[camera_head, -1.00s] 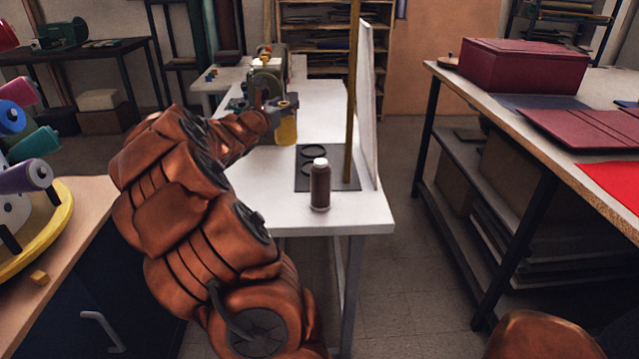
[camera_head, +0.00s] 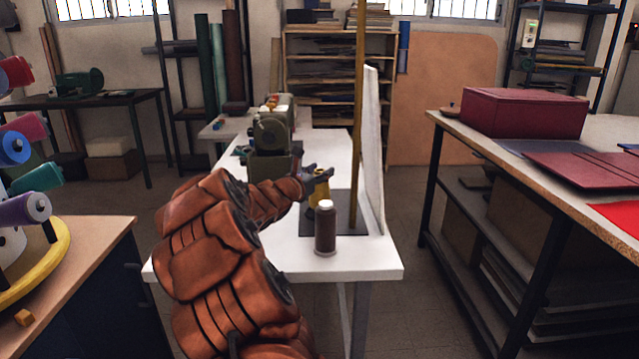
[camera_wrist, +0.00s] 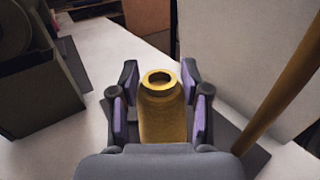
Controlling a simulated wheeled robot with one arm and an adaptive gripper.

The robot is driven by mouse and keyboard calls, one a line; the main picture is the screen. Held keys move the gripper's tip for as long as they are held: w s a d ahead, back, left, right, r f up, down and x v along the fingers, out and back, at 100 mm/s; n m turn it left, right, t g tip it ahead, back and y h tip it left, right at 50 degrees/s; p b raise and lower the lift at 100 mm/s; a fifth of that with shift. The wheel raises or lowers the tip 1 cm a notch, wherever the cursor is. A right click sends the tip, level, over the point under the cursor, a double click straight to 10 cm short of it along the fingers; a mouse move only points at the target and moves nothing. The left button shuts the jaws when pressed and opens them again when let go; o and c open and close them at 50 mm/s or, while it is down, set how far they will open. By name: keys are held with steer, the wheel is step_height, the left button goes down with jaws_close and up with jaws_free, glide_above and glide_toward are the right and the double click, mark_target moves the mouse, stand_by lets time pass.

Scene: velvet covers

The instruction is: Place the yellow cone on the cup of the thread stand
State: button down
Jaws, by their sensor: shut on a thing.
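My gripper (camera_head: 318,174) is shut on the yellow cone (camera_wrist: 163,118), its fingers on either side of it. The cone is upright, with its dark open top facing the wrist camera. In the head view the cone (camera_head: 318,192) hangs over the left part of the thread stand's dark base plate (camera_head: 345,226), behind a brown spool. The stand's tall yellowish post (camera_head: 357,120) rises to the right of the cone; it also shows in the wrist view (camera_wrist: 285,85). The stand's cups are hidden now, and I cannot tell the gap beneath the cone.
The brown spool (camera_head: 325,232) with a white top stands at the plate's front edge. A white upright panel (camera_head: 373,150) is right of the post. A sewing machine (camera_head: 271,135) stands farther back on the white table (camera_head: 376,262). A rack of coloured spools (camera_head: 40,240) is at left.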

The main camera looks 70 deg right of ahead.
steer(key=shift+f, duration=1.2)
steer(key=shift+f+b, duration=0.25)
steer(key=shift+b, duration=0.05)
steer(key=c, duration=0.5)
jaws_free()
steer(key=shift+c, duration=0.2)
steer(key=shift+r, duration=0.15)
steer(key=shift+a+r, duration=0.1)
steer(key=shift+a, duration=0.1)
steer(key=w+a, duration=0.2)
steer(key=a, duration=0.9)
steer(key=shift+a+p, duration=0.25)
steer(key=shift+p, duration=0.15)
